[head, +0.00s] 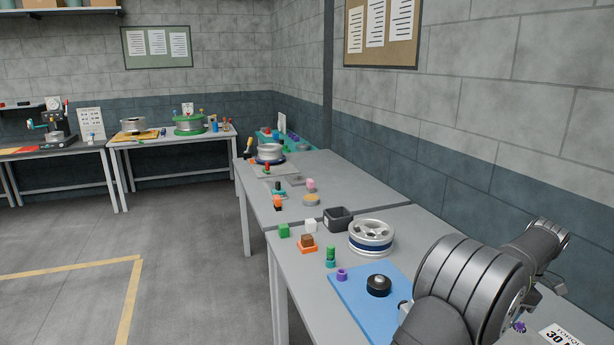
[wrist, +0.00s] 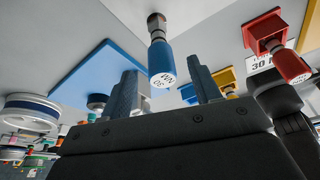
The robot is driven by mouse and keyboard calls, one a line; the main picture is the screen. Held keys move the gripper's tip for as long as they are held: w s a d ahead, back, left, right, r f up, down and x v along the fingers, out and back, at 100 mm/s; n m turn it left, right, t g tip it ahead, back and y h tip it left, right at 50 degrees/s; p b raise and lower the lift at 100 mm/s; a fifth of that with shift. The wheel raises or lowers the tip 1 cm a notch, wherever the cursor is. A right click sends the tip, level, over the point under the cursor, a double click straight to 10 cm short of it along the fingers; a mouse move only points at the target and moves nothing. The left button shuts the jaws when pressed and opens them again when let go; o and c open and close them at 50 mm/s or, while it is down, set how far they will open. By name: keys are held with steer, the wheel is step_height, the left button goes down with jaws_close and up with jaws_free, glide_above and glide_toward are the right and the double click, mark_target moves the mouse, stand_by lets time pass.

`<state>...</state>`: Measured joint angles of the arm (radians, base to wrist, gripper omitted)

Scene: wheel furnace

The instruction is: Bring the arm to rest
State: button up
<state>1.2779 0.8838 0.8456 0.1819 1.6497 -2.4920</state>
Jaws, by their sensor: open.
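My gripper (wrist: 166,88) shows in the wrist view with its two dark fingers spread apart. A blue cylinder with a white "50 NM" end (wrist: 161,62) shows between the fingers in the picture, with a gap on both sides. The fingers do not grip it; its exact distance from them is hard to tell. In the head view my arm fills the lower right over the near bench, and the gripper's fingers cannot be made out there.
The near bench bears a blue mat (head: 353,303) with a black round part (head: 379,285), a wheel (head: 371,238), a dark bin (head: 338,218) and small blocks. Red (wrist: 286,58) and yellow tools stand right of my gripper in the wrist view. Open floor lies left.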

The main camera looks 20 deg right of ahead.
steer(key=w+v, duration=0.1)
steer(key=v, duration=0.7)
steer(key=x, duration=0.8)
steer(key=s+x, duration=0.1)
steer(key=x, duration=0.3)
steer(key=m, duration=0.3)
steer(key=m+t+h, duration=0.1)
steer(key=m, duration=0.2)
steer(key=shift+s+a+t, duration=0.15)
steer(key=shift+a+t, duration=0.05)
steer(key=shift+t, duration=0.1)
steer(key=m+h, duration=0.1)
steer(key=m, duration=0.5)
steer(key=shift+s+a+t+h, duration=0.1)
steer(key=shift+a+t+h, duration=0.1)
steer(key=shift+t+h, duration=0.15)
steer(key=m, duration=0.2)
steer(key=m+h, duration=0.1)
steer(key=m, duration=0.1)
steer(key=m+h, duration=0.1)
steer(key=m, duration=0.2)
steer(key=shift+a, duration=0.3)
steer(key=m+g, duration=0.1)
steer(key=m, duration=0.2)
steer(key=m+h, duration=0.1)
steer(key=m, duration=0.2)
steer(key=shift+w+a+m+g+h, duration=0.15)
steer(key=shift+w+m+g+h, duration=0.1)
steer(key=shift+m+g, duration=0.1)
steer(key=shift+v, duration=1.7)
